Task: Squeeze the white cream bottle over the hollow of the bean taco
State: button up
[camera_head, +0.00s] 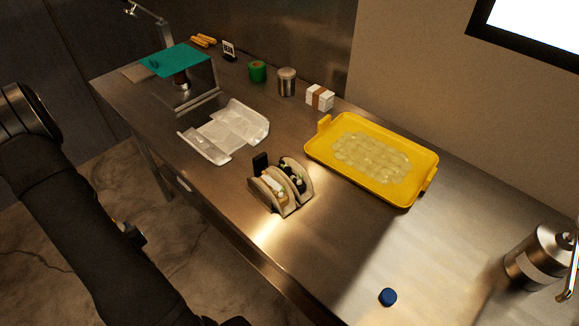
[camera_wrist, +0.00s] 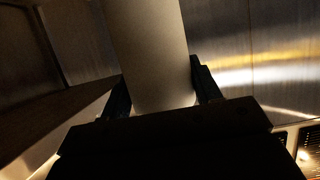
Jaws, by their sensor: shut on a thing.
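My gripper (camera_wrist: 162,92) is shut on a pale, smooth cylinder, which looks like the white cream bottle (camera_wrist: 150,50), in the wrist view. The bottle's far end runs out of the top of that view, so its nozzle is hidden. In the head view the gripper and bottle do not show. Two tacos stand side by side in a holder near the counter's front edge. The right taco (camera_head: 296,178) has dark filling like beans; the left taco (camera_head: 272,190) has paler filling. How deep the hollow is cannot be told.
A yellow tray (camera_head: 318,149) with pale green contents lies right of the tacos. A crumpled white wrapper (camera_head: 228,130) lies to their left. A blue disc (camera_head: 388,297) and a metal canister (camera_head: 540,257) are at the right.

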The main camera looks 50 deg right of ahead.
jog(key=c, duration=0.5)
jog(key=shift+r, duration=0.1)
jog(key=shift+c, duration=0.2)
